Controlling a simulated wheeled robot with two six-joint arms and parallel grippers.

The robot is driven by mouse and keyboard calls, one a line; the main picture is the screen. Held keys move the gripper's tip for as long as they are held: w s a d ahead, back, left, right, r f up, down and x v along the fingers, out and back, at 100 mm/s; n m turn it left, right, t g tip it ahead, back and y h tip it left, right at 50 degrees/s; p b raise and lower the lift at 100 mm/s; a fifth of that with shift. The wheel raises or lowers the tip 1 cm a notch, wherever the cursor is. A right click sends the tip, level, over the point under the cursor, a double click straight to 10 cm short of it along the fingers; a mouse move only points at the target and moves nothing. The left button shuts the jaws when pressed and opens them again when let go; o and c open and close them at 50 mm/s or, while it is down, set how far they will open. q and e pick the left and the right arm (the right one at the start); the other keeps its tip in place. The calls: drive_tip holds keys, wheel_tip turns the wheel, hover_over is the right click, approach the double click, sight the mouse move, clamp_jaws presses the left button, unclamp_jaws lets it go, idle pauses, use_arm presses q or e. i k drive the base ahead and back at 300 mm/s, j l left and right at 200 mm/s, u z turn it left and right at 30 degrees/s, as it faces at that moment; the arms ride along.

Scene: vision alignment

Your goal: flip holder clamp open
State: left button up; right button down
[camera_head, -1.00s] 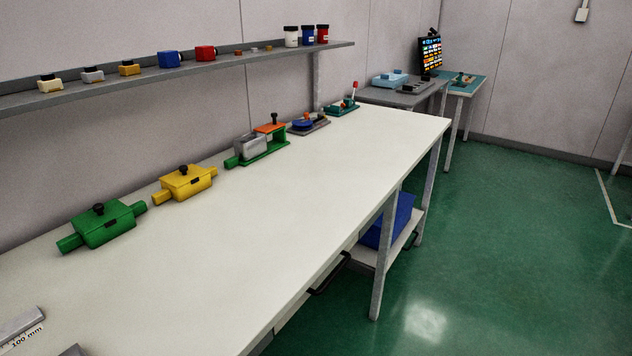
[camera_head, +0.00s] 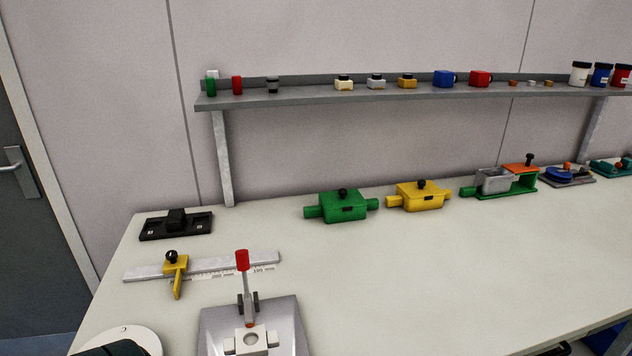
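A toggle clamp with a red-tipped handle (camera_head: 242,260) stands on a grey metal plate (camera_head: 212,318) at the near left of the bench. Its handle points upward, nearly upright. A pale block (camera_head: 230,343) with a round hole sits in front of the clamp's foot. I cannot tell from this view whether the clamp presses on the block. The near edge of the plate is cut off by the frame. Neither of my grippers shows in the head view.
Behind the clamp lie a steel ruler with a yellow slider (camera_head: 176,265) and a black fixture (camera_head: 176,224). Green (camera_head: 340,208) and yellow (camera_head: 420,198) boxes line the bench's back under a shelf (camera_head: 300,98). The white bench (camera_head: 430,270) is clear right of the plate.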

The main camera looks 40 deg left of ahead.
sight(243, 263)
drive_tip(key=u, duration=1.8)
